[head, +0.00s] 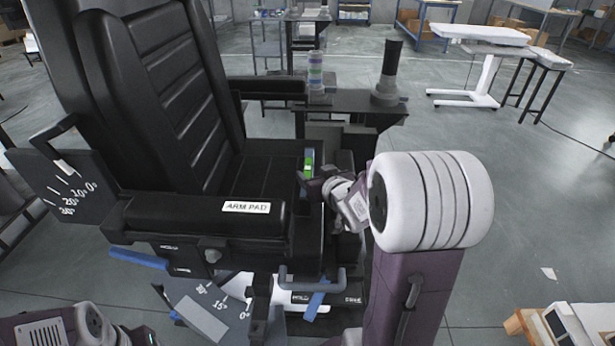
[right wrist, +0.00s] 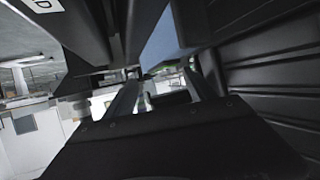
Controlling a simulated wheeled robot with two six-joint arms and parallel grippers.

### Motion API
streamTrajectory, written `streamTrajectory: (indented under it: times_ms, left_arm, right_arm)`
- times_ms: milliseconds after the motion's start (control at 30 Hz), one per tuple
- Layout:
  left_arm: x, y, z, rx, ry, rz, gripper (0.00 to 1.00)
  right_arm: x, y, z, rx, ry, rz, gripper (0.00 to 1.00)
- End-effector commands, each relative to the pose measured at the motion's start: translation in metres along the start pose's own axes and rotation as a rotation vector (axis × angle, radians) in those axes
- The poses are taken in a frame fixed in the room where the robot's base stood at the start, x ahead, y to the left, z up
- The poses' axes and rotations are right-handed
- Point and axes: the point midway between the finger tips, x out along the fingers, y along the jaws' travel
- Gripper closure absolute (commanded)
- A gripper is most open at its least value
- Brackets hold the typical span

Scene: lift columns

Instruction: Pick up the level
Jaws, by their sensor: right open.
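The level (head: 309,162) is a small blue bar with a bright green vial. It is on the black chair's seat, near the seat's right edge. My right gripper (head: 314,184) is at the near end of the level, partly hidden by its own wrist. In the right wrist view the two fingers (right wrist: 162,88) are apart. A blue face, apparently the level (right wrist: 172,38), shows above and beyond them, with a bit of green near the fingertips. I cannot tell whether the fingers touch it. My left gripper is not in view.
The black chair's armrest (head: 210,218), labelled ARM PAD, is left of my right gripper. Open floor (head: 540,200) lies to the right.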

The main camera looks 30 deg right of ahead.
Motion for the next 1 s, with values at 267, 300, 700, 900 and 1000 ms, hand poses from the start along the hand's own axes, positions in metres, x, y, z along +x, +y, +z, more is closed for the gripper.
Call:
streamTrajectory:
  times_ms: [267,300,700,900,1000]
  left_arm:
    - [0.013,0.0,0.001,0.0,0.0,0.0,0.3]
    - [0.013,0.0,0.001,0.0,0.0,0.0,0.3]
    - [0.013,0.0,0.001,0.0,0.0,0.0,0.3]
    - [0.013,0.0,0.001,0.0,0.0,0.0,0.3]
    - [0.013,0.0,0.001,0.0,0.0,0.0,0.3]
  right_arm:
    - [0.04,-0.002,0.004,-0.001,-0.001,-0.002,0.36]
    - [0.045,-0.002,0.004,-0.001,-0.001,-0.001,0.36]
    - [0.052,-0.002,0.002,-0.001,0.0,0.0,0.67]
    - [0.051,-0.002,0.003,-0.001,-0.002,0.0,1.0]
    - [0.051,-0.002,0.003,-0.001,-0.001,0.0,1.0]
